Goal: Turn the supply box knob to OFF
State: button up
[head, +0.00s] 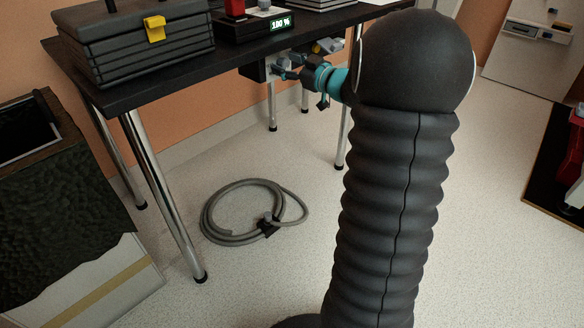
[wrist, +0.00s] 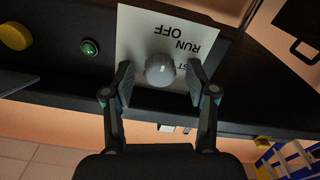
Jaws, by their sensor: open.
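The supply box knob (wrist: 159,70) is grey and round and sits on a white label plate (wrist: 140,32) in the wrist view. The plate reads RUN and OFF, upside down in this view, with a third word partly hidden by the right finger. A pale mark shows on the knob's face. My gripper (wrist: 161,80) is open, with one finger on each side of the knob and gaps visible between. In the head view my gripper (head: 283,69) reaches left below the tabletop to the dark supply box (head: 255,70). The knob cannot be made out there.
A green lamp (wrist: 90,47) and a yellow button (wrist: 15,36) sit left of the plate. The table (head: 95,75) carries a toolbox (head: 140,50) and a display unit (head: 262,28). A coiled hose (head: 222,226) lies on the floor. Floor between table and arm is otherwise clear.

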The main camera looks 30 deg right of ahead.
jog(key=m+p, duration=0.3)
jog(key=m, duration=0.2)
jog(key=shift+d+r+m, duration=0.1)
jog(key=shift+r+m, duration=0.05)
jog(key=shift+m, duration=0.25)
jog(key=v, duration=1.4)
jog(key=shift+a+r+m+g+h+b, duration=1.05)
jog(key=shift+a+h, duration=1.1)
jog(key=shift+h, duration=2.45)
jog(key=s+a+f+g+b, duration=0.1)
jog(key=s+a+f+g, duration=0.2)
jog(key=s+a+f, duration=0.2)
jog(key=s+a+f+g+y+b, duration=0.1)
jog(key=s+a+f+g, duration=0.3)
jog(key=s+a, duration=0.5)
jog(key=s+f+m+b, duration=0.1)
jog(key=s, duration=0.2)
jog(key=shift+s+a+f+b, duration=0.15)
jog(key=shift+a+f+b, duration=0.1)
jog(key=shift+b, duration=0.05)
